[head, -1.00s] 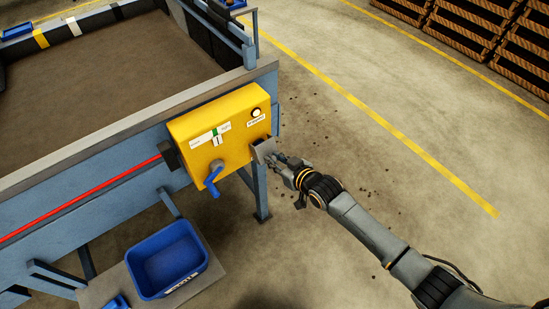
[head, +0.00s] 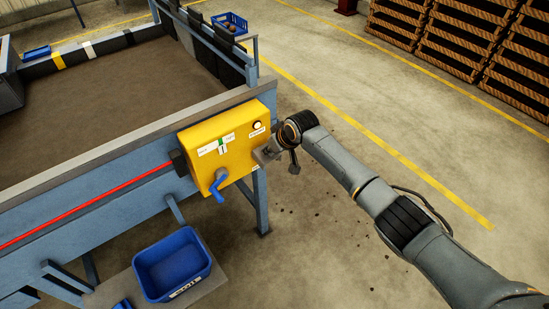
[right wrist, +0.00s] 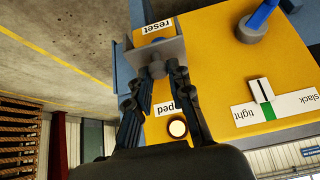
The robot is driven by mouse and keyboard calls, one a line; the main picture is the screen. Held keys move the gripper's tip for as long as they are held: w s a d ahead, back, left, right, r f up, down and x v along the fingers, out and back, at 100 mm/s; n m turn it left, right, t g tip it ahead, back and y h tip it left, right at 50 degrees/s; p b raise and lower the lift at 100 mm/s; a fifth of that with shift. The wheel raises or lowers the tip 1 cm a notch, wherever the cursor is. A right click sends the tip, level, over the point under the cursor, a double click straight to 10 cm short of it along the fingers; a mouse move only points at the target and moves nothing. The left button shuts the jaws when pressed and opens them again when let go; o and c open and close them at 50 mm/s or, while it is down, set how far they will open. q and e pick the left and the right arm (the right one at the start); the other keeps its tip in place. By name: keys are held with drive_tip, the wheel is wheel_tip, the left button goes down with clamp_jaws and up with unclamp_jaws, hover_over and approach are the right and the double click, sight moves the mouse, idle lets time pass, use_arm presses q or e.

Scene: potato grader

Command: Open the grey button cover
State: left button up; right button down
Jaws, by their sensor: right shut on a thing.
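The yellow control box (head: 208,146) is on the corner of the blue machine. The small grey button cover (head: 262,157) is at its lower right corner, partly hidden by my right gripper (head: 274,150) in the head view. In the right wrist view, the grey cover (right wrist: 150,50) shows beside a "reset" label, with a round grey knob (right wrist: 157,69) on it. My right gripper (right wrist: 166,76) has its fingertips around this knob and is shut on it. I cannot tell how far the cover is swung. My left gripper is not in view.
The box also bears a blue crank handle (head: 218,186), a slack/tight gauge (head: 217,144) and a pale round lamp (head: 257,126). A blue bin (head: 172,264) stands below on a grey platform. The floor to the right is open, with wooden crates (head: 455,35) at the back.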

drive_tip(key=shift+w+a+r, duration=0.45)
drive_tip(key=shift+r, duration=0.25)
drive_tip(key=shift+w+a+r, duration=0.2)
drive_tip(key=shift+w+a, duration=0.05)
drive_tip(key=shift+w, duration=0.05)
drive_tip(key=shift+f, duration=0.1)
drive_tip(key=c, duration=1.3)
unclamp_jaws()
drive_tip(key=shift+f, duration=0.15)
drive_tip(key=shift+o, duration=0.4)
drive_tip(key=shift+w+f, duration=0.15)
